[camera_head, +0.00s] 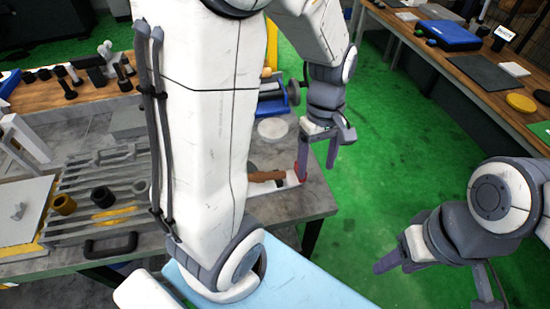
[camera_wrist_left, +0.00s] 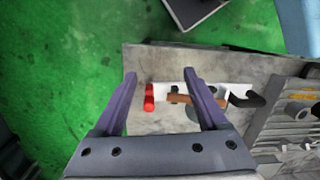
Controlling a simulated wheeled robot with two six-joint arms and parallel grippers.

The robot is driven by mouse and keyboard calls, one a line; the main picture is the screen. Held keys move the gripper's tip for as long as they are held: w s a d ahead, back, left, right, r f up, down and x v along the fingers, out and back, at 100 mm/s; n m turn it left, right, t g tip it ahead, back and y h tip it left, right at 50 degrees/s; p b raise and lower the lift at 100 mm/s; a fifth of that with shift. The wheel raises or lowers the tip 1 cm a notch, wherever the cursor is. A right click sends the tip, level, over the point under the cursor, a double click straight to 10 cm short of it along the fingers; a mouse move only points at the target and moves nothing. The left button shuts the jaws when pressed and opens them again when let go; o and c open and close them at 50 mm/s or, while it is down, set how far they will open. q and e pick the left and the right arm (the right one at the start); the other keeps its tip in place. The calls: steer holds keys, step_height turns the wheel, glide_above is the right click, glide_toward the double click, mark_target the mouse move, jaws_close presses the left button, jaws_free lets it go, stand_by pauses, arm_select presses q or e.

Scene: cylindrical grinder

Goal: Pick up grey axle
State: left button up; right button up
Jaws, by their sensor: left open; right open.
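I cannot pick out the grey axle with certainty in either view. A grey slotted rack (camera_head: 70,205) on the left table holds grey bar-like parts, but my left arm covers part of it. My left gripper (camera_head: 318,157) is open and empty above the table's right end. In the left wrist view its fingers (camera_wrist_left: 160,76) are spread, with a red cylinder (camera_wrist_left: 149,97) and a brown-handled tool (camera_wrist_left: 183,99) below and between them. My right gripper (camera_head: 432,282) is open and empty over the green floor, away from the tables.
The grey table (camera_head: 310,198) carries a round pale disc (camera_head: 272,128). A wooden bench (camera_head: 440,62) with a blue case (camera_head: 447,34) stands at the right. Green floor (camera_head: 390,140) lies clear between them.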

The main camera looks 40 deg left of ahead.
arm_select(q)
steer(key=w+a+f+n, duration=0.2)
steer(key=a+f+n, duration=0.1)
steer(key=a+n, duration=0.65)
steer(key=n+h, duration=0.2)
steer(key=n, duration=0.5)
glide_toward(258, 173)
steer(key=shift+g, duration=0.3)
steer(key=p+x, duration=0.1)
steer(key=x, duration=0.4)
steer(key=p+x, duration=0.2)
steer(key=x, duration=0.3)
steer(key=shift+w+a+f, duration=0.1)
steer(key=shift+w+f, duration=0.05)
steer(key=shift+w, duration=0.05)
steer(key=shift+f, duration=0.45)
jaws_close()
steer(key=shift+r, duration=0.1)
